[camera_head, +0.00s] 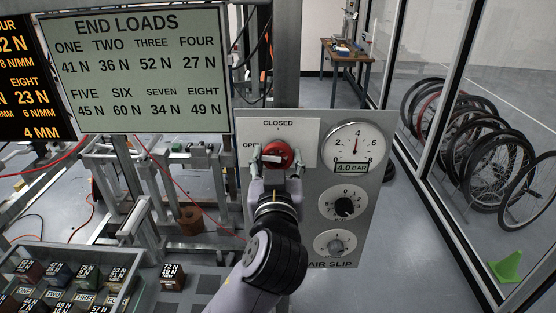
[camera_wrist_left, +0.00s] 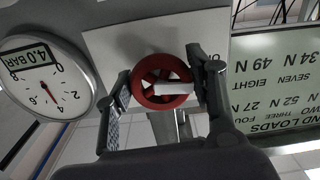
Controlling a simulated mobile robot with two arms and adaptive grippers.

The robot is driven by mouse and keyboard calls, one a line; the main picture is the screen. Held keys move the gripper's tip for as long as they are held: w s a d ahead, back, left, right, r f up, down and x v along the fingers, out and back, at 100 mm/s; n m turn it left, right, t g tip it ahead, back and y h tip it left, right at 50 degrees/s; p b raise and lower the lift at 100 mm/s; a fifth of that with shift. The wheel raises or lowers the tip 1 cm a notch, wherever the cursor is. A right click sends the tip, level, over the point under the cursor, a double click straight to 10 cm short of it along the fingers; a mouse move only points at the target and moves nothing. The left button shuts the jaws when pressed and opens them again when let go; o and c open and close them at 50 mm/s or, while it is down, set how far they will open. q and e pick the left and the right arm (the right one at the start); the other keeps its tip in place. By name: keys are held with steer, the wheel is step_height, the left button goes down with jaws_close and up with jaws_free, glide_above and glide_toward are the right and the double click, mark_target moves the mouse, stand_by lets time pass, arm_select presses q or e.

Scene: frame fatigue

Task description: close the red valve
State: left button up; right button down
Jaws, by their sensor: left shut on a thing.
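The red valve (camera_head: 277,154) is a round handwheel on a white plate (camera_head: 305,128) marked CLOSED at the top and OPEN at the left. My left gripper (camera_head: 274,160) is at the wheel with one finger on each side, shut on its rim. The left wrist view, turned upside down, shows the red wheel (camera_wrist_left: 163,88) between the two fingers (camera_wrist_left: 162,90). A white bar on the wheel points right there, toward the OPEN side. My gripper partly hides the OPEN lettering in the head view. My right gripper is not in view.
The grey panel carries a pressure gauge (camera_head: 354,146) reading 4.0 BAR and two knobs (camera_head: 343,204) below it. An END LOADS board (camera_head: 140,70) stands at upper left. A tray of labelled weights (camera_head: 62,250) is at lower left. Bicycle wheels (camera_head: 470,140) stand behind glass at right.

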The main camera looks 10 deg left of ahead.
arm_select(q)
steer(key=shift+c, duration=1)
steer(key=m+p, duration=0.1)
steer(key=m, duration=0.1)
steer(key=m+p, duration=0.1)
steer(key=m, duration=0.1)
steer(key=m+p, duration=0.1)
steer(key=p, duration=0.1)
steer(key=shift+a+r+m, duration=0.1)
steer(key=shift+r+m, duration=0.15)
steer(key=shift+m, duration=0.15)
steer(key=m+p, duration=0.1)
steer(key=m, duration=0.2)
steer(key=shift+m, duration=0.3)
steer(key=m, duration=0.2)
steer(key=shift+a+m+p, duration=0.1)
steer(key=shift+m+p, duration=0.2)
steer(key=shift+p, duration=0.05)
steer(key=shift+s+m, duration=0.1)
steer(key=shift+m, duration=2.2)
steer(key=o, duration=1.2)
